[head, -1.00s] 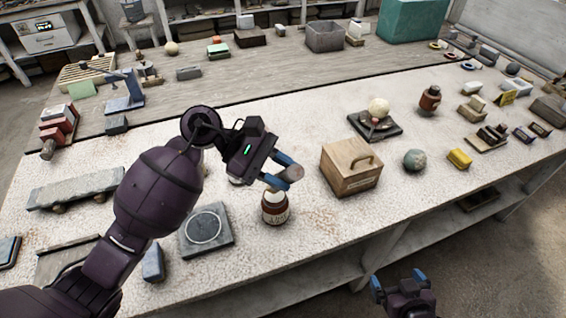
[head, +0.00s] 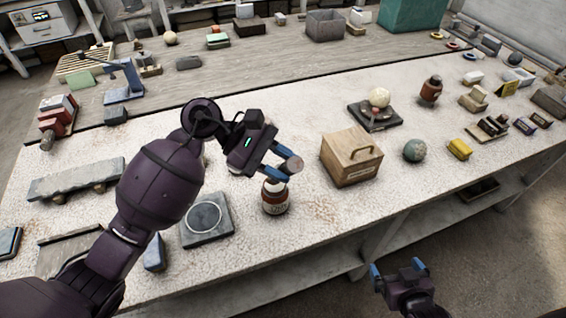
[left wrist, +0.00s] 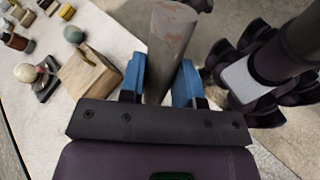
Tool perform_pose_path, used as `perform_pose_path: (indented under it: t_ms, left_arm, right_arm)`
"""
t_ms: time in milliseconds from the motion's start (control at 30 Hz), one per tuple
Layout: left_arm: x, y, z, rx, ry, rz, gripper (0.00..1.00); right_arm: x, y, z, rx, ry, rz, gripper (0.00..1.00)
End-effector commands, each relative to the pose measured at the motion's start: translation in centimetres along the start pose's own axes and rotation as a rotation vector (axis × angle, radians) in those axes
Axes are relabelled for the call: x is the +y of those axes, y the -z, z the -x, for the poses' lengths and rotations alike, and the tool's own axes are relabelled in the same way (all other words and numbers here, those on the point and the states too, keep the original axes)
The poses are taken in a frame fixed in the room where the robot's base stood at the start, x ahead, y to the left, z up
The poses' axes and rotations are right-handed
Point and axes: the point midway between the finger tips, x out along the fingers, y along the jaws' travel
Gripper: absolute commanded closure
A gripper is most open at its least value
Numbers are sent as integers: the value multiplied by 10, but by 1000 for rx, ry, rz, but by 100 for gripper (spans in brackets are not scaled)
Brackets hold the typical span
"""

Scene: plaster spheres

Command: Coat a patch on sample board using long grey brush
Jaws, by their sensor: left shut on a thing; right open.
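My left gripper (head: 284,163) is shut on a grey, rod-like thing, seemingly the long grey brush (head: 295,164), held above the table. In the left wrist view the brush (left wrist: 170,45) runs away from between the blue fingers, with reddish stains; I cannot make out bristles. A square grey board (head: 190,237) with a pale ring, perhaps the sample board, lies flat left of the bottle. My right gripper (head: 397,267) is open and empty, off the table's front edge.
A pale sphere (head: 380,97) sits on a dark stand behind. A long grey slab (head: 75,180) lies at the left. Bare tabletop lies before the box.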

Motion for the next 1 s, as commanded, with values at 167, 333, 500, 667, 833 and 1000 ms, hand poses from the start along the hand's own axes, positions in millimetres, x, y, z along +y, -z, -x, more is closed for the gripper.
perform_pose_path:
  t_ms: [167, 333, 500, 667, 833, 1000]
  left_arm:
    - [0, 1, 0, 0, 0, -1, 93]
    - [-1, 2, -1, 0, 0, -1, 93]
    - [-1, 3, -2, 0, 0, -1, 93]
    - [-2, 4, -2, 0, 0, -1, 93]
    - [-2, 5, -2, 0, 0, -1, 93]
    - [-3, 6, -3, 0, 0, -1, 93]
  right_arm:
    - [0, -2, -1, 0, 0, 0, 0]
    - [0, -3, -2, 0, 0, 0, 0]
    - [0, -4, -2, -1, 0, 0, 0]
    - [0, -6, -3, -1, 0, 0, 0]
    - [-1, -8, -4, -2, 0, 0, 0]
    - [-1, -9, -4, -3, 0, 0, 0]
